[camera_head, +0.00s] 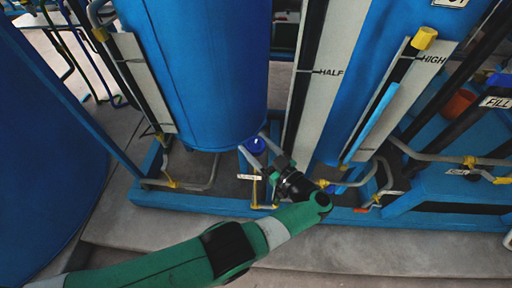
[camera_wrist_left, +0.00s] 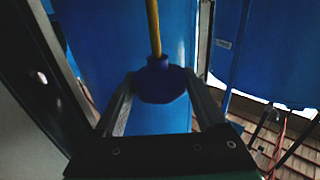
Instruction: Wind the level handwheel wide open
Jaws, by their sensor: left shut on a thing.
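The blue handwheel (camera_head: 257,145) sits low beside the bottom of the blue tank. In the left wrist view it shows as a round blue wheel (camera_wrist_left: 160,84) on a yellow stem (camera_wrist_left: 153,28). My left gripper (camera_head: 258,150) reaches it from below right. In the wrist view its two grey fingers (camera_wrist_left: 160,92) stand on either side of the wheel and are shut on it. The fingers partly hide the wheel in the head view. My right gripper is in neither view.
The blue tank (camera_head: 210,70) rises behind the wheel. Grey pipes (camera_head: 430,158) and a blue base rail (camera_head: 400,218) surround it. Concrete floor lies in front.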

